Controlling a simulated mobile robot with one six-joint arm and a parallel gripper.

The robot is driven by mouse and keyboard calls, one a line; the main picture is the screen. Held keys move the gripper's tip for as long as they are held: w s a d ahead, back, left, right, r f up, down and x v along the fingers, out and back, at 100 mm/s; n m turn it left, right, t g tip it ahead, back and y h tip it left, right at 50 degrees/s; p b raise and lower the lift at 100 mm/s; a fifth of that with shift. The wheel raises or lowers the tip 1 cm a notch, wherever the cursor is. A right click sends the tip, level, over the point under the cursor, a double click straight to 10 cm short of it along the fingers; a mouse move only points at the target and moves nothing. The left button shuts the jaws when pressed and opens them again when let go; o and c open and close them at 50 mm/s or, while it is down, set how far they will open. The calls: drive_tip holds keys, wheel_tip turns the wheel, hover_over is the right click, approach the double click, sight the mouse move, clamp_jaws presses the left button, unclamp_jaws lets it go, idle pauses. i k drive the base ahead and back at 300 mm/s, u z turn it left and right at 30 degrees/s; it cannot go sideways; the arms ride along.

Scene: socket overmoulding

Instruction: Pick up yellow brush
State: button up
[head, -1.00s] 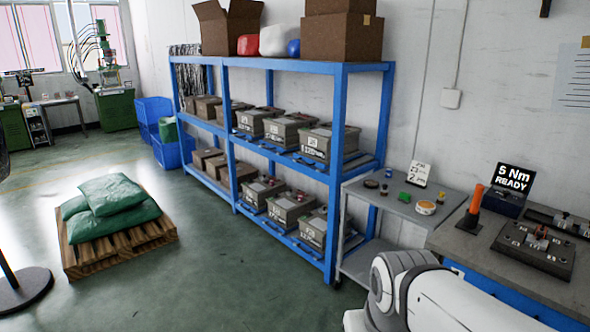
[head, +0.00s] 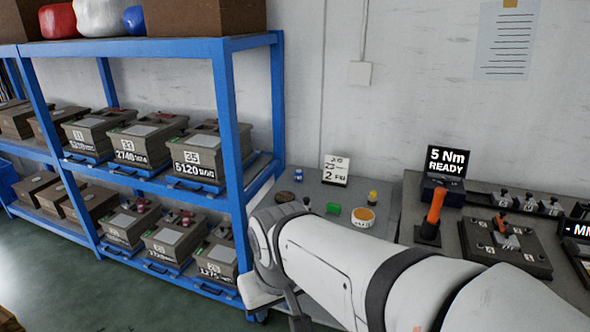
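A small yellow-topped item (head: 373,197) stands at the back right of the grey side table (head: 318,192) in the head view. My white arm reaches in from the lower right and covers the front of the table. My gripper is not visible; the arm's far end drops out of sight behind its own links at the bottom.
A blue shelf (head: 228,110) with grey boxes stands left. A workbench (head: 415,190) with an orange-handled tool (head: 433,212) stands right.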

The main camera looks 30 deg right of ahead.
sight(372, 199)
drive_tip(key=z, duration=0.65)
drive_tip(key=i, duration=1.05)
drive_tip(key=z, duration=0.85)
drive_tip(key=k, duration=0.75)
drive_tip(key=z, duration=0.15)
drive_tip(key=i, duration=0.8)
drive_tip(key=u, duration=0.1)
